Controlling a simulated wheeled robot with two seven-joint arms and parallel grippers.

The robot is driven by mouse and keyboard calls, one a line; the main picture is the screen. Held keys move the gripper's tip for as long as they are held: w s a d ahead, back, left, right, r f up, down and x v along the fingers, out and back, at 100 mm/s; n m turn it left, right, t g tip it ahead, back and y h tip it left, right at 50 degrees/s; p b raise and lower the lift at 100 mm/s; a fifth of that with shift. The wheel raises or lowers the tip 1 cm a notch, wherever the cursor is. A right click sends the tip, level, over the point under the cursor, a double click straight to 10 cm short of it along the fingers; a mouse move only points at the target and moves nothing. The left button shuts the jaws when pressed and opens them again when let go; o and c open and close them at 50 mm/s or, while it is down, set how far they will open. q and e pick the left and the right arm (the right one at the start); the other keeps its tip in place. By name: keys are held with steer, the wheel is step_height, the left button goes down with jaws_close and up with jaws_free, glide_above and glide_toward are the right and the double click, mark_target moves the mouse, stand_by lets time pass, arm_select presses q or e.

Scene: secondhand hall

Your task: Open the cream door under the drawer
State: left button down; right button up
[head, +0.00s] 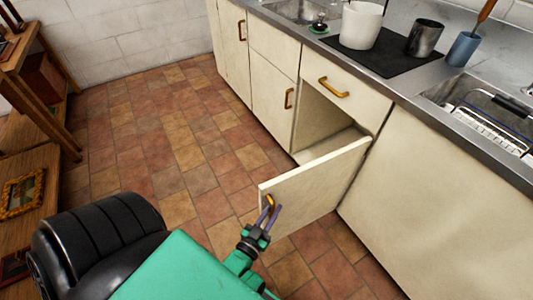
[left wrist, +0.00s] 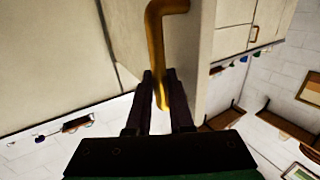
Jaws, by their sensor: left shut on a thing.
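The cream door (head: 315,188) under the drawer (head: 345,92) stands swung well out from the cabinet, and part of the empty-looking inside (head: 325,125) shows behind it. My left gripper (head: 268,213) is at the door's free edge, shut on its brass handle (head: 270,201). My right gripper is not in either view.
Other cream cabinet doors (head: 272,90) are closed to the left. A white pot (head: 361,25), a dark cup (head: 424,38) and a blue cup (head: 462,48) stand on the counter. A wooden shelf (head: 30,180) stands at the left. The tiled floor (head: 165,130) between is clear.

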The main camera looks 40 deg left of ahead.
arm_select(q)
steer(key=shift+d+r, duration=0.15)
steer(key=shift+d, duration=0.15)
steer(key=c, duration=1.1)
jaws_free()
steer(key=shift+w, duration=0.1)
steer(key=s, duration=0.9)
steer(key=s+d, duration=0.1)
steer(key=s, duration=0.4)
steer(key=shift+s, duration=0.3)
